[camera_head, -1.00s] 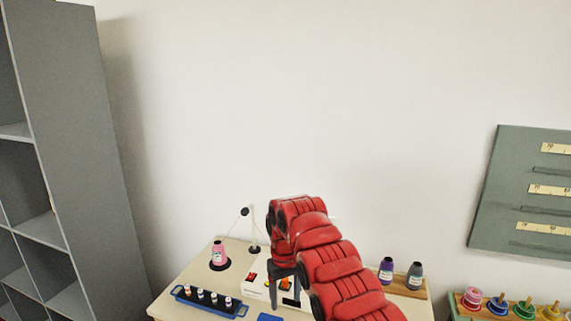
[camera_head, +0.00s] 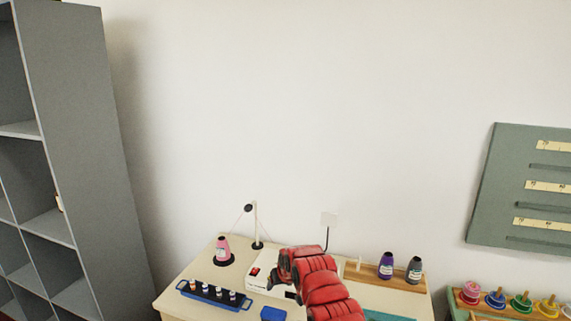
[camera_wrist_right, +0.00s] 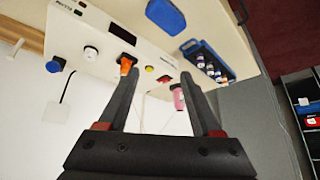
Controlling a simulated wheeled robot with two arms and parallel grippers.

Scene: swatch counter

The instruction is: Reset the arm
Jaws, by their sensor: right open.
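My right arm is red and reaches up from the bottom of the head view, in front of the white control box (camera_head: 258,284) on the table. My right gripper (camera_wrist_right: 159,78) shows in the right wrist view with its two dark fingers spread apart and nothing between them. In the head view its fingers are mostly hidden behind or merged with the arm's end. The control box (camera_wrist_right: 100,40) also shows in the wrist view, past the fingers, with an orange switch and a yellow knob. My left gripper is in neither view.
On the table stand a pink cone (camera_head: 223,248), a blue rack (camera_head: 212,298) with small bobbins, and a wooden stand (camera_head: 363,276) with purple and grey cones. A spool rack (camera_head: 500,309) is at right, a grey shelf (camera_head: 80,130) at left.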

